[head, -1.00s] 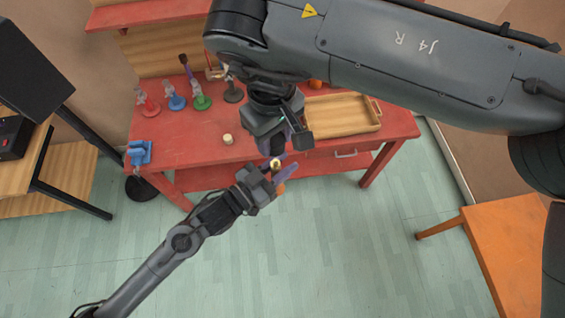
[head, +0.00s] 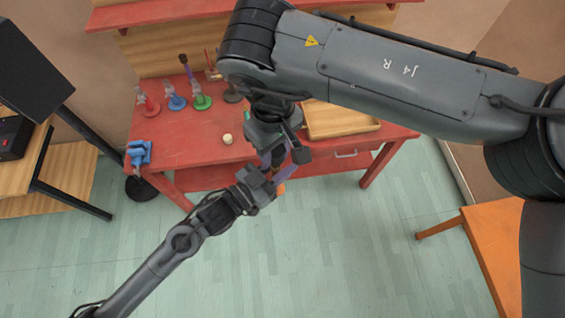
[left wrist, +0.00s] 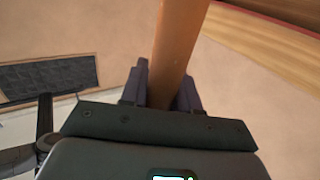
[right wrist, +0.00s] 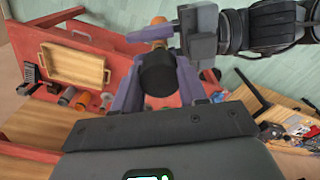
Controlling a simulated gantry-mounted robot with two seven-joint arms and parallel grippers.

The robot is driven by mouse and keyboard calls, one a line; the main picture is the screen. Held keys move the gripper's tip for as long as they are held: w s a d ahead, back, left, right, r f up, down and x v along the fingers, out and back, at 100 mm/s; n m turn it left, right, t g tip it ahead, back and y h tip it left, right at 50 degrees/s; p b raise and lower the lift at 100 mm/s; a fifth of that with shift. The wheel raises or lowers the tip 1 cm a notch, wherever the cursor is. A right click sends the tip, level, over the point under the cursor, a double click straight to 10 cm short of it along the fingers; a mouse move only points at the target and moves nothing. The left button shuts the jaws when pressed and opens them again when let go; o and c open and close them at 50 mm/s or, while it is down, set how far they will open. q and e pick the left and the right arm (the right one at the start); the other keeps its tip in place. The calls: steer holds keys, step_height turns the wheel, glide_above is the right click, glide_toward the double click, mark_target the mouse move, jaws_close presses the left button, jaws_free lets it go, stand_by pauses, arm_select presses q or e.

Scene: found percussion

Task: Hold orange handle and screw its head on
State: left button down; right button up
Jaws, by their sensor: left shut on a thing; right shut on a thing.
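The orange handle (left wrist: 180,45) stands between the fingers of my left gripper (left wrist: 160,95) in the left wrist view, and the gripper is shut on it. In the head view only a small orange bit (head: 281,187) of it shows at my left gripper (head: 276,178). My right gripper (right wrist: 160,90) is shut on a dark cylindrical head (right wrist: 157,75). In the right wrist view the head is in line with the handle's end (right wrist: 158,22), close to my left gripper's fingers. In the head view my right gripper (head: 276,157) is just above the left. I cannot tell whether head and handle touch.
A red workbench (head: 190,130) stands behind the grippers. It carries several coloured stands (head: 176,102), a small pale cylinder (head: 227,139), a blue vise (head: 139,153) and a wooden tray (head: 340,118). An orange table (head: 505,250) is at right. The floor in front is clear.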

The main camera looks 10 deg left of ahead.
stand_by(0.8)
steer(key=shift+f, duration=0.9)
steer(key=shift+f, duration=0.55)
steer(key=m, duration=0.5)
steer(key=shift+m, duration=0.4)
steer(key=m, duration=0.4)
steer(key=o, duration=1)
